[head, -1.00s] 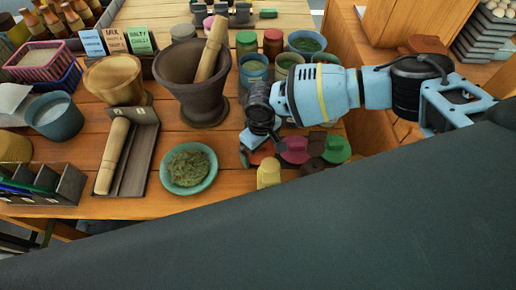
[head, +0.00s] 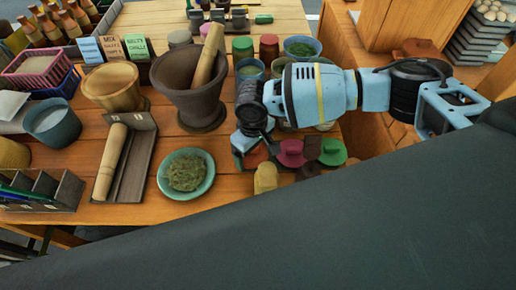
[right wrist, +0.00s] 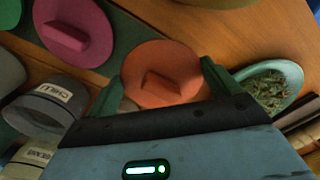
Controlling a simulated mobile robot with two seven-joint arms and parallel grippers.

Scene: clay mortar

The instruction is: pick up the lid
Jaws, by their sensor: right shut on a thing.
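An orange-red round lid (right wrist: 160,75) with a raised block handle is between the two green fingers of my right gripper (right wrist: 160,92) in the right wrist view. The gripper is shut on it; the contact at the handle is not clear. In the head view the right gripper (head: 250,150) points down over the same lid (head: 256,158), which is mostly hidden by the gripper. I cannot tell if the lid is clear of the surface. A magenta lid (head: 291,153) and a green lid (head: 332,152) lie just to the right. My left gripper is not in view.
A green plate of herbs (head: 187,190) is left of the gripper, with the dark mortar (head: 185,88) and pestle (head: 207,55) behind it. Jars and bowls stand behind my right arm. A labelled container (right wrist: 48,108) shows close to the gripper in the wrist view.

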